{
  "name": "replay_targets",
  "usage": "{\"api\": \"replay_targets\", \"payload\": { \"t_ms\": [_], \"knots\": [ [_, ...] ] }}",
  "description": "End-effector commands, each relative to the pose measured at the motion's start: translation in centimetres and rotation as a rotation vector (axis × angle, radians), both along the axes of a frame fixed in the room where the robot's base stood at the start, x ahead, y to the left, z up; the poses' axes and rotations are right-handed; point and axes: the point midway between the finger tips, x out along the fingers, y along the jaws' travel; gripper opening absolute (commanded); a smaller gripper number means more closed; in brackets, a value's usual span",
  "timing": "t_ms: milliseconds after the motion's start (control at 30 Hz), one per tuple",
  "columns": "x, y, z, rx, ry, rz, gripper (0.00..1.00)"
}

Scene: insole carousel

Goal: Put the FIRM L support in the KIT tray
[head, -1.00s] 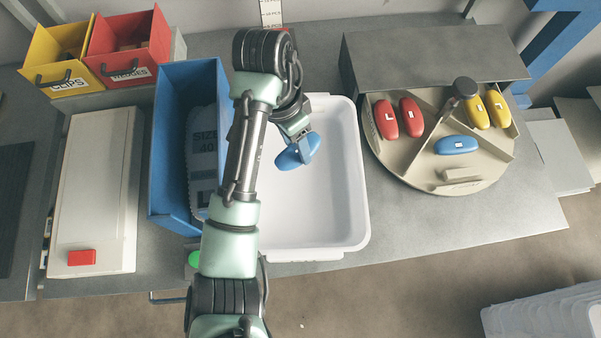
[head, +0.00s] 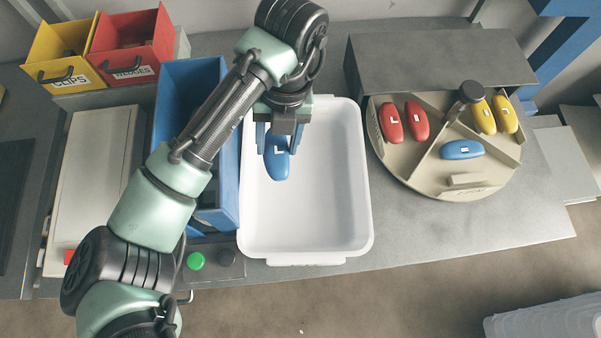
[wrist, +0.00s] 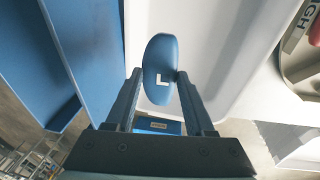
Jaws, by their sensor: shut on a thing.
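A blue support (head: 278,168) with a white L mark is between the fingers of my gripper (head: 279,143), which is shut on it. In the wrist view the support (wrist: 160,50) shows its L close to the fingertips (wrist: 158,76). The support is over the left part of a white tray (head: 367,185), long side running toward the tray's front. I cannot tell how far above the tray floor it is. The tray looks otherwise empty, and no KIT label shows. The word FIRM is not readable on the support.
A round beige carousel (head: 402,172) at the right holds two red, two yellow and one blue support (head: 462,149). A tall blue bin (head: 232,190) stands close to the tray's left side. Yellow (head: 50,78) and red (head: 130,75) bins stand at back left. A green button (head: 195,261) is in front.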

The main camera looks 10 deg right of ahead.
Motion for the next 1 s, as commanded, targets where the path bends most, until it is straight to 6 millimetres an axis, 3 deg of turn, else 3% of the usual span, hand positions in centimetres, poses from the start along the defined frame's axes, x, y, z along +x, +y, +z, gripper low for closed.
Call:
{"api": "replay_targets", "payload": {
  "t_ms": [300, 467, 700, 1000],
  "knots": [
    [-0.1, 0.0, -5.3, -0.001, 0.004, -0.014, 0.02],
    [-0.1, 0.1, -6.5, 0.000, 0.002, -0.012, 0.02],
    [-0.1, 0.1, -9.6, 0.000, 0.003, -0.011, 0.02],
    [-0.1, 0.1, -9.9, 0.000, 0.001, -0.012, 0.02]
  ]
}}
